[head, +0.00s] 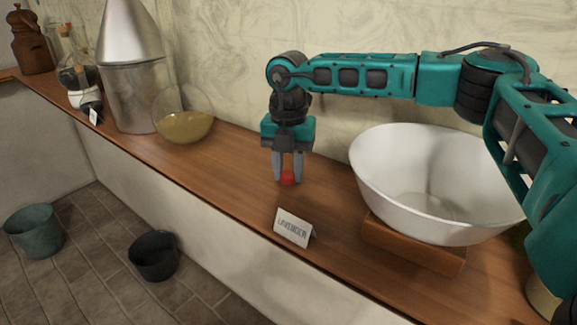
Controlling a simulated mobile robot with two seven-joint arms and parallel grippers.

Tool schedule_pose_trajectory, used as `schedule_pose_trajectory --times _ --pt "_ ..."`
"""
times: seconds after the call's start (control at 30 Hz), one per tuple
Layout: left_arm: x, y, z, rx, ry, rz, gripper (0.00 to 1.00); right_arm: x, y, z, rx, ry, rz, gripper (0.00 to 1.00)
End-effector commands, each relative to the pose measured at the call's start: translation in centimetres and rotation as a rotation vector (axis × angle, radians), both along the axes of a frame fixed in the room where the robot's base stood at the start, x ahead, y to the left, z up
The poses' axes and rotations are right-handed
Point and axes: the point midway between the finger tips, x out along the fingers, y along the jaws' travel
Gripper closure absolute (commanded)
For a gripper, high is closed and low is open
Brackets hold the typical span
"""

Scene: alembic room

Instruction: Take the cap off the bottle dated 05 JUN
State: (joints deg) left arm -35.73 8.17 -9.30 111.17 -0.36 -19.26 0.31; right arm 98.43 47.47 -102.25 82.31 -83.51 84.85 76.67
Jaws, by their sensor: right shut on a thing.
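My right gripper (288,172) comes down over the wooden counter from above and is shut on a small red thing (288,178). The red thing is round and looks like a cap, but it is too small to be sure. I cannot tell whether it touches the counter. No bottle shows under or beside it. Glass bottles (85,97) stand at the far left end of the counter; no date can be read on them. My left gripper is not in view.
A card reading LAVENDER (293,228) stands at the counter's front edge. A large white bowl (385,185) on a wooden block (415,245) is at right. A glass bowl of yellowish liquid (186,127) and a metal still (133,95) stand left. Two buckets are on the floor.

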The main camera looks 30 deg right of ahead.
Motion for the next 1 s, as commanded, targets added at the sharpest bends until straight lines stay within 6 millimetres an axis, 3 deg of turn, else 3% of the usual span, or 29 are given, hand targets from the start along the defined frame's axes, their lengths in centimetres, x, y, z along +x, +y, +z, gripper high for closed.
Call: schedule_pose_trajectory --times 0.23,0.27,0.5,0.83,1.0 --pt "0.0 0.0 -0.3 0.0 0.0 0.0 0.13 0.0 0.0 -0.4 0.0 0.0 0.0 1.0" --pt "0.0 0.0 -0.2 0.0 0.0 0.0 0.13 0.0 0.0 -0.2 0.0 0.0 0.0 0.65" --pt "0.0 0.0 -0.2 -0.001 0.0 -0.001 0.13 0.0 0.0 -0.2 0.0 0.0 0.0 0.42" --pt "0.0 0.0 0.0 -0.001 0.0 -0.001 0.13 0.1 0.0 0.4 -0.001 -0.002 0.0 0.42" --pt "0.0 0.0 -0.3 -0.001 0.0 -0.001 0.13 0.1 0.0 3.1 0.0 -0.006 0.0 0.42"
